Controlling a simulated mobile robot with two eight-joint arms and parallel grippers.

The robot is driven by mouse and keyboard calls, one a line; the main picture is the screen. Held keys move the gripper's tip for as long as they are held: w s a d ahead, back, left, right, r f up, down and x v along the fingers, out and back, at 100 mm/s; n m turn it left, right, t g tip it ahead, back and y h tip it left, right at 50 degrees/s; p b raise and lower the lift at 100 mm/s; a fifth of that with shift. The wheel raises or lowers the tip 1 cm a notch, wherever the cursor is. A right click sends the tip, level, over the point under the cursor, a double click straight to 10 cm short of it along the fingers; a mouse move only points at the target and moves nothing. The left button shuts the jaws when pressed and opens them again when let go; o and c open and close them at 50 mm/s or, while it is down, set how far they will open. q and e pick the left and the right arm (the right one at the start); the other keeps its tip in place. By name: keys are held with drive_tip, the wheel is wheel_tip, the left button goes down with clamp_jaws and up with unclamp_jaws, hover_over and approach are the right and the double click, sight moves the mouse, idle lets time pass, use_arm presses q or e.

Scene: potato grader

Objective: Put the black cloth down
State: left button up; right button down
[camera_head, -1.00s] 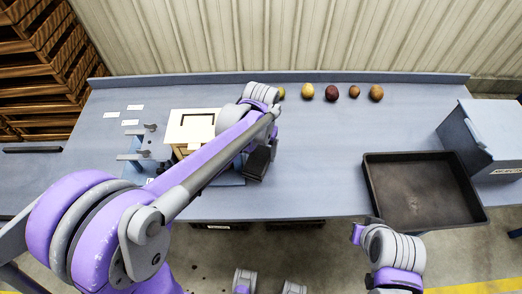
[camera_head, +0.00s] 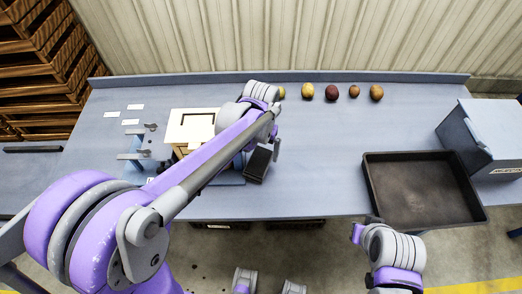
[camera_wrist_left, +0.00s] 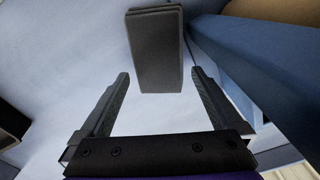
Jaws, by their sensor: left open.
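The black cloth (camera_head: 258,163) is a dark, flat, block-shaped bundle lying on the blue-grey bench, right of the wooden stand. It also shows in the left wrist view (camera_wrist_left: 157,50), in front of my left gripper. My left gripper (camera_wrist_left: 160,73) is open, its two fingers apart on either side of the cloth's near end, and it does not grip it. In the head view, my left forearm and wrist hide most of this gripper.
A black tray (camera_head: 408,216) sits at the bench's front right, beside a grey-blue box (camera_head: 478,139). Several potatoes (camera_head: 332,92) line the back. A stand with a cream plate (camera_head: 176,132) is left of the cloth. The bench between cloth and tray is clear.

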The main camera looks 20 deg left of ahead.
sight(261, 154)
use_arm(q)
wheel_tip(261, 154, up, 12)
drive_tip(key=shift+f, duration=0.15)
use_arm(e)
drive_tip(key=shift+w+r, duration=0.2)
drive_tip(key=shift+r, duration=0.15)
use_arm(q)
drive_tip(key=shift+f, duration=0.1)
